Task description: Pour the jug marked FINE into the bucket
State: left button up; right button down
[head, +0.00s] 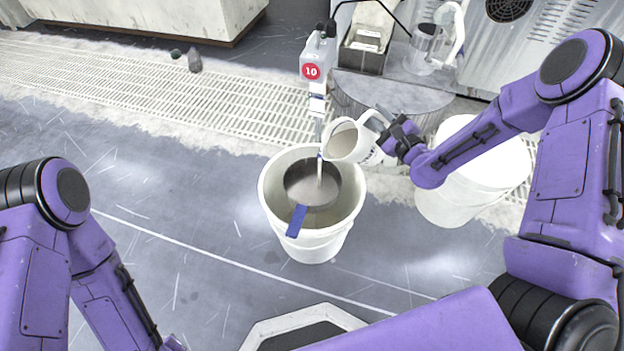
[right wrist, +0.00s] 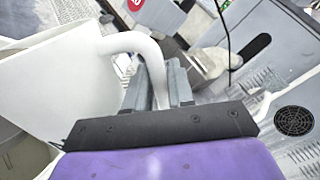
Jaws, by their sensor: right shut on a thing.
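The white jug (head: 343,143) is tilted over the bucket, mouth toward the lower left. Dark lettering on its side is partly hidden and I cannot read it. My right gripper (head: 397,140) is shut on its handle; the right wrist view shows the jug (right wrist: 60,90) and its curved handle at the fingers (right wrist: 160,85). The white bucket (head: 305,242) stands on the floor below. A round sieve (head: 312,190) with a blue handle (head: 297,221) sits in its mouth. A thin pale line runs from near the jug's lip into the sieve; it looks like a stream.
A post with a red 10 tag (head: 311,71) stands behind the bucket. A lidded white tub (head: 470,190) is at right. A grey stand (head: 400,92) behind carries a dark box (head: 364,56) and a metallic jug (head: 425,45). Floor left of the bucket is clear.

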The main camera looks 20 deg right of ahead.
aim_at(364, 121)
jog(key=shift+a+r+n, duration=0.45)
jog(key=shift+a+n, duration=0.1)
jog(key=shift+n, duration=0.15)
dwell(1.1)
jog(key=shift+s+a+f+n+b, duration=0.2)
jog(key=shift+a+f+n+b, duration=0.25)
jog(key=shift+a+n+b, duration=0.65)
dwell(1.8)
jog(key=shift+s+a+r+n+b, duration=0.15)
jog(key=shift+s+a+n+b, duration=0.1)
jog(key=shift+a+n+b, duration=0.6)
dwell(2.0)
